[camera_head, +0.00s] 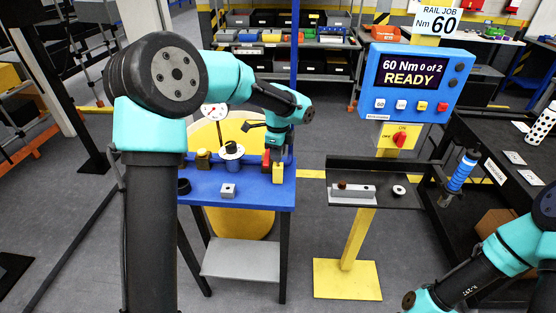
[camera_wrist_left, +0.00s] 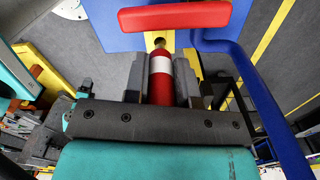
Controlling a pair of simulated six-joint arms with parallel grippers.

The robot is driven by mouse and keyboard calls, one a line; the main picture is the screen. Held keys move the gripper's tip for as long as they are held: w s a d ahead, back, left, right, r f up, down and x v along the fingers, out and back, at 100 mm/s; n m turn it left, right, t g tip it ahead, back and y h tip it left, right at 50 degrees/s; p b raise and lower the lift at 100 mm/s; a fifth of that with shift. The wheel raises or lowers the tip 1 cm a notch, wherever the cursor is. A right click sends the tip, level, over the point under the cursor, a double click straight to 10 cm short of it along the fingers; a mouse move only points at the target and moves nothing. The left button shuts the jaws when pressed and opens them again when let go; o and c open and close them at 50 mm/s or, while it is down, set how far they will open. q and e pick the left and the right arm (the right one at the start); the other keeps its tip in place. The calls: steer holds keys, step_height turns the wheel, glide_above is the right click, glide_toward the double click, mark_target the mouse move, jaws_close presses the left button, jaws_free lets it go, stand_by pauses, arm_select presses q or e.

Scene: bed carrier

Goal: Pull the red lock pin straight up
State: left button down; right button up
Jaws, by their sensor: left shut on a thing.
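In the left wrist view, a red cylinder with a white band (camera_wrist_left: 160,75), which I take to be the lock pin, stands between my left gripper's fingers (camera_wrist_left: 162,88). The gripper is shut on it. A brass-coloured tip shows at its far end. A red bar (camera_wrist_left: 175,16) crosses the top of that view, apart from the fingers. In the head view my left gripper (camera_head: 275,150) points down over the right end of the blue table (camera_head: 215,187), beside a red part (camera_head: 266,159) and a yellow block (camera_head: 278,172). My arm hides some of this spot. My right gripper is out of view.
A blue post (camera_head: 294,60) rises close by my left gripper. A black knob on a white disc (camera_head: 231,151) and a small metal block (camera_head: 228,190) sit on the blue table. A tool tray (camera_head: 375,200) and a READY display (camera_head: 410,77) stand to the right.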

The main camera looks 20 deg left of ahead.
arm_select(q)
steer(key=shift+r, duration=0.45)
stand_by(0.5)
steer(key=shift+r, duration=0.75)
